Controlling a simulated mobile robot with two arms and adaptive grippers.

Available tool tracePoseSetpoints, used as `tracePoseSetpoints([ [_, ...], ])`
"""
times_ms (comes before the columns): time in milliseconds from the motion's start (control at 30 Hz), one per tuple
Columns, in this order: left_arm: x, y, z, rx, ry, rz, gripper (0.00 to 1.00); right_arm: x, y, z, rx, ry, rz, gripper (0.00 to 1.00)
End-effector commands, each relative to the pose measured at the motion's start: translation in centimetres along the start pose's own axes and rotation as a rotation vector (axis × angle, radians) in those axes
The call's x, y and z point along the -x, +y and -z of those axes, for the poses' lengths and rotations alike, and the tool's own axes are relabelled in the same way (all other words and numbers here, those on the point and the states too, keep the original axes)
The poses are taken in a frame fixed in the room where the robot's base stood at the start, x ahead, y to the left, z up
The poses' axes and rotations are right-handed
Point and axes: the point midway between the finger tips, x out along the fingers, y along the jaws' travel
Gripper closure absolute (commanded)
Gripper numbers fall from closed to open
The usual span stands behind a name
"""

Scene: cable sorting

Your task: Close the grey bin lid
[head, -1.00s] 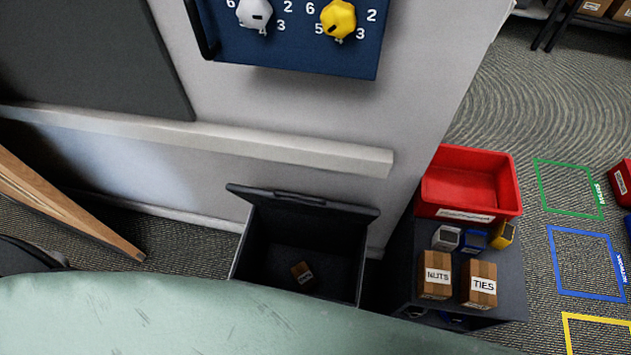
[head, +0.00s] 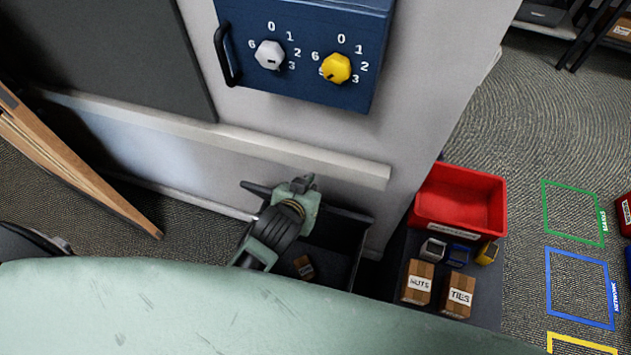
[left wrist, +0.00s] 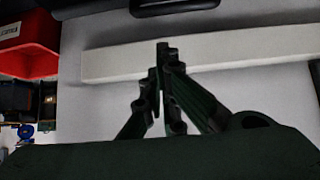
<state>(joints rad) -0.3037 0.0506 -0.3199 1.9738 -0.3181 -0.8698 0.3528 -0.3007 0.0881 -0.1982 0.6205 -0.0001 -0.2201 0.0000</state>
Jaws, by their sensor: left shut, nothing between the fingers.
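The grey bin (head: 357,272) stands on the floor against the wall, with a small brown box (head: 303,267) inside. Its dark lid (head: 352,214) is open and raised along the wall side. My left arm crosses over the bin and covers the lid's middle. My left gripper (head: 304,182) is over the lid's upper edge, near the wall; contact cannot be told. In the left wrist view the gripper (left wrist: 165,50) is shut and empty, with a dark edge and handle, apparently the lid's (left wrist: 150,7), at the top. My right gripper is not in view.
A pale rail (head: 250,149) runs along the wall just above the lid. A blue panel with two knobs (head: 300,85) hangs higher. Right of the bin, a dark stand holds a red tray (head: 460,230) and cartons (head: 418,280). A green rounded surface (head: 200,310) fills the front.

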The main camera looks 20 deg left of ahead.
Motion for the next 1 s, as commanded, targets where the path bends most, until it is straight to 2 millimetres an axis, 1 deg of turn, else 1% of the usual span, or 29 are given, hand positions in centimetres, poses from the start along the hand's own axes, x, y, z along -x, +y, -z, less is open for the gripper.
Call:
tracePoseSetpoints([
  [33,0.7,0.1,1.1,0.008,0.014,0.001,1.00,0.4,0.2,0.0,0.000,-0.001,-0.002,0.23],
  [100,0.8,0.1,1.7,0.013,0.024,0.003,1.00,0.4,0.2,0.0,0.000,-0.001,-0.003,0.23],
  [167,0.5,0.1,1.8,0.013,0.025,0.003,1.00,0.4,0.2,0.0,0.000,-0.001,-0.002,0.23],
  [233,-0.3,0.1,1.8,0.013,0.026,0.003,1.00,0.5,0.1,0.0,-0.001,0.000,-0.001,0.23],
  [367,-2.5,0.0,1.9,0.012,0.025,0.004,1.00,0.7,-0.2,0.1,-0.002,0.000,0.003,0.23],
  [600,-7.2,0.0,2.0,0.011,0.026,0.003,1.00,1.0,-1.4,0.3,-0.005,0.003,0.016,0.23],
  [733,-9.3,0.0,2.0,0.011,0.024,0.003,1.00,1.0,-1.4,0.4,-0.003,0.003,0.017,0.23],
  [800,-8.4,0.0,0.5,0.012,0.019,0.003,1.00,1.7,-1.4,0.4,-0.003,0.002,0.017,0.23],
  [1000,-7.9,0.1,-1.5,0.012,0.023,0.002,1.00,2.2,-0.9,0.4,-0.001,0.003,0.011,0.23],
])
